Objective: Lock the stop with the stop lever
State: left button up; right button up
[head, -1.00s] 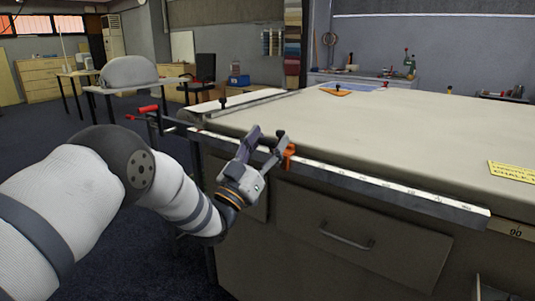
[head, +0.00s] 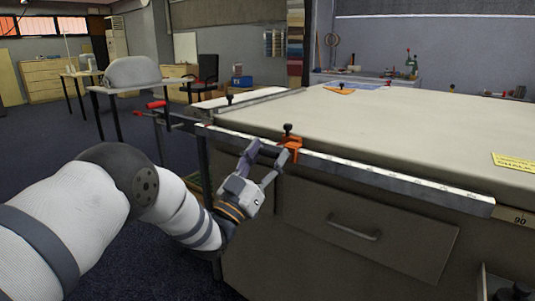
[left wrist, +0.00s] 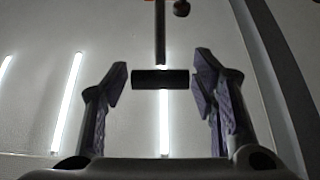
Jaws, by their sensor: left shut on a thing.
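The orange stop (head: 291,144) sits on the steel rule (head: 390,180) along the table's front edge, with a black knob (head: 287,128) on top. My left gripper (head: 266,151) is just below and left of the stop, its fingers pointing up towards it. In the left wrist view the stop lever (left wrist: 147,79) is a dark crossbar on a thin upright rod. In the head view I cannot make out the lever. My right gripper is not in view.
The cloth table top (head: 420,130) is mostly clear, with a yellow label (head: 513,162) at its right. A drawer handle (head: 352,230) protrudes from the cabinet front below the rule. A red-handled clamp (head: 156,105) stands out at the table's left corner.

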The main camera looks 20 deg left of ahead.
pick_arm(q)
jog(key=shift+f, duration=0.45)
jog(key=shift+c, duration=0.2)
jog(key=o, duration=1.5)
jog(key=shift+o, duration=1.2)
jog(key=shift+r, duration=0.15)
jog(key=v, duration=1.2)
